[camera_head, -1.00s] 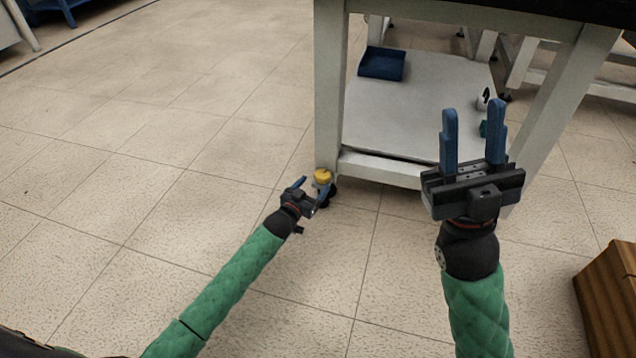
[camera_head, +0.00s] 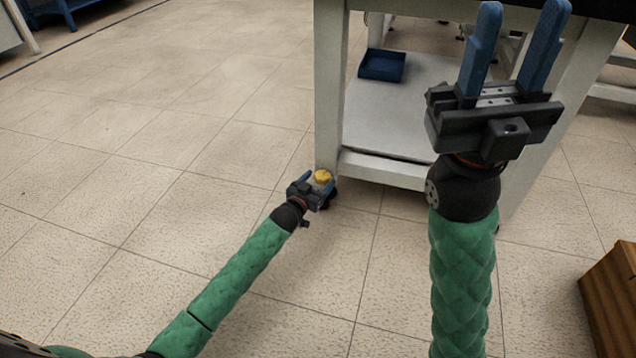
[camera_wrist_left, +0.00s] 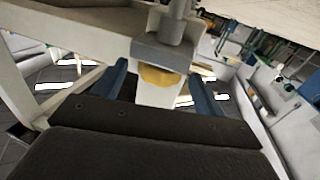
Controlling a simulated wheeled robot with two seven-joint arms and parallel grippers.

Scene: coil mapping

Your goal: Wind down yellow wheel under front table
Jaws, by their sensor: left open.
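The yellow wheel (camera_head: 322,177) sits at the foot of the near left leg of the white table (camera_head: 328,90), close to the floor. It also shows in the left wrist view as a yellow piece (camera_wrist_left: 158,77) below a grey block. My left gripper (camera_head: 319,183) is open, with its blue fingers on either side of the wheel. In the left wrist view the fingers (camera_wrist_left: 160,88) stand apart from the yellow wheel, with gaps on both sides. My right gripper (camera_head: 512,45) is open and empty, raised in front of the table.
A blue tray (camera_head: 382,66) lies on the table's white lower shelf (camera_head: 395,125). A brown wooden box (camera_head: 612,300) stands on the floor at the lower right. The tiled floor to the left is clear.

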